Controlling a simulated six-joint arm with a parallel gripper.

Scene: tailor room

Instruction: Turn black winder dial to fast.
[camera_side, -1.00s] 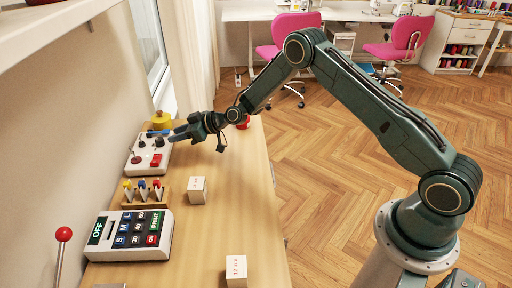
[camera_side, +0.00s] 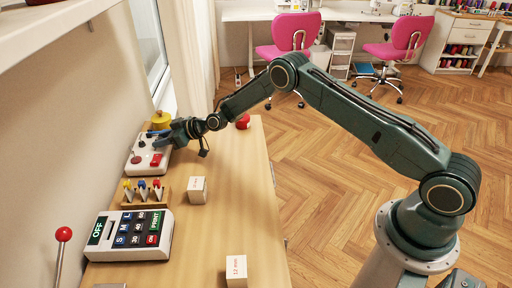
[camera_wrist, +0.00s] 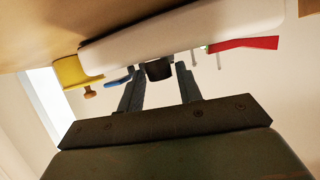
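The white control box (camera_side: 150,160) sits on the table by the wall, with a red rocker (camera_side: 156,160) on it. In the wrist view the box (camera_wrist: 190,34) is seen edge-on, with the black dial (camera_wrist: 160,70) sticking out from its face. My gripper (camera_side: 162,138) is at the far part of the box in the side view, where it hides the dial. In the wrist view my gripper (camera_wrist: 157,73) is open, with one finger on each side of the dial and gaps visible. The dial's markings cannot be seen.
A blue lever (camera_wrist: 120,79), a yellow part (camera_wrist: 74,72) and a red part (camera_wrist: 245,43) are close to the fingers. A tool rack (camera_side: 146,196), a keypad (camera_side: 130,235) and white blocks (camera_side: 197,190) stand nearer. The table's right side is mostly clear.

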